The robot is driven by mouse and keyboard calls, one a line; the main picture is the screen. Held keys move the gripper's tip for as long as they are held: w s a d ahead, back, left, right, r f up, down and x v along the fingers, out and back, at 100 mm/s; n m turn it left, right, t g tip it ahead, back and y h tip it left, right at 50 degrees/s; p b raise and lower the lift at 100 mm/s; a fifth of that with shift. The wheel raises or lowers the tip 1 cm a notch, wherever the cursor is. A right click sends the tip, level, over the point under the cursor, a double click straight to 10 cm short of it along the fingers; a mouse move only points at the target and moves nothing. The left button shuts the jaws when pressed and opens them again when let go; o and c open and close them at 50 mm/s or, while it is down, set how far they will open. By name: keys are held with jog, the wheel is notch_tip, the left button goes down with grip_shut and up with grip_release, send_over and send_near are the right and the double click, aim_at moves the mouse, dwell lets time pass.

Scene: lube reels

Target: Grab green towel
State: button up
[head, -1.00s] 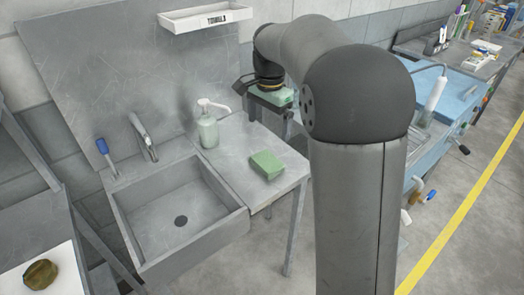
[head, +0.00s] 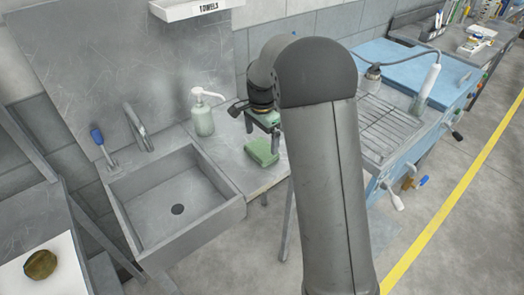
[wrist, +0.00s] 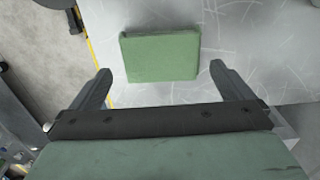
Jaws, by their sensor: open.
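The green towel (head: 262,151), a folded block, lies on the grey metal counter (head: 258,183) to the right of the sink. My gripper (head: 275,134) is above and just behind the towel in the head view, partly hidden by my arm. In the wrist view my gripper (wrist: 161,72) is open, with one finger on each side and nothing held. The towel (wrist: 160,56) shows flat, beyond the fingertips and roughly centred between them. I cannot tell the exact height left between fingers and towel.
A soap pump bottle (head: 202,115) stands on the counter close to the left of my gripper. The sink (head: 175,200) lies left of the counter. A white shelf marked TOWELS (head: 196,9) is on the wall above. A blue-topped washing unit (head: 400,65) stands to the right.

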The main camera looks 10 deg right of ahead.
aim_at(262, 148)
jog(key=f, duration=0.2)
jog(key=f+p, duration=0.1)
jog(key=f, duration=0.1)
jog(key=shift+w+d+f, duration=0.1)
jog(key=shift+w+f, duration=0.1)
jog(key=shift+f, duration=0.2)
jog(key=c, duration=0.7)
jog(key=shift+r, duration=0.15)
